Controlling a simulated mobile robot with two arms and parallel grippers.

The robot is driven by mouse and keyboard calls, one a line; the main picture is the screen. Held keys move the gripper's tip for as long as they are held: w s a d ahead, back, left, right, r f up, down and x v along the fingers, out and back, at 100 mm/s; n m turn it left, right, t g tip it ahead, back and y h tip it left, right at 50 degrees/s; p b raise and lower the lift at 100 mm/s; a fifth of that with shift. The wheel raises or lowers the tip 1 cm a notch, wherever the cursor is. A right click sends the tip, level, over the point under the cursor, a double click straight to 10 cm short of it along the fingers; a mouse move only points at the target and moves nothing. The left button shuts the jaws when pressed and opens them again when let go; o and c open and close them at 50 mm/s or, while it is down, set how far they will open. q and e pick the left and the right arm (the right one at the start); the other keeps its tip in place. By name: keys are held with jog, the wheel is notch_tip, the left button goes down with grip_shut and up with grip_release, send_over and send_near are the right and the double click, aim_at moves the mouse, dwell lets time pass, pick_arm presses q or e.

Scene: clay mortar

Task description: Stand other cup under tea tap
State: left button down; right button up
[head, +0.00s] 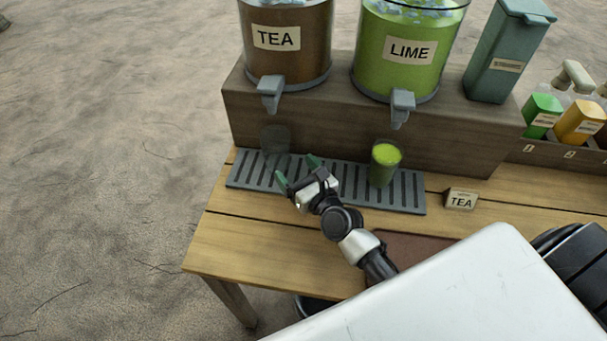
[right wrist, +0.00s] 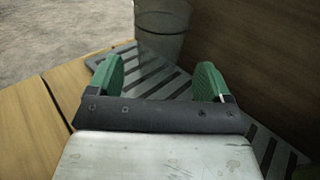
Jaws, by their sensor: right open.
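The tea dispenser (head: 288,50) stands at the back left on a wooden riser, with its grey tap (head: 270,92) on the front. An empty clear cup (head: 275,140) stands upright on the left part of the slotted drip tray (head: 250,177), beneath the tea tap. It also shows in the right wrist view (right wrist: 162,28), beyond the fingertips. A cup of green drink (head: 384,165) stands on the tray's right part, below the lime tap (head: 402,107). My right gripper (head: 297,173) is open and empty over the tray, in front of the clear cup and apart from it. My left gripper is not in view.
The wooden riser (head: 450,140) runs along the back. A small TEA sign (head: 461,199) stands right of the tray. A teal canister (head: 507,55) and several bottles are at the back right. The table's front left (head: 250,240) is clear.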

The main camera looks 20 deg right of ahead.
jog(key=shift+s+d, duration=0.15)
jog(key=shift+s, duration=0.6)
jog(key=shift+s+d, duration=0.15)
jog(key=shift+s, duration=0.55)
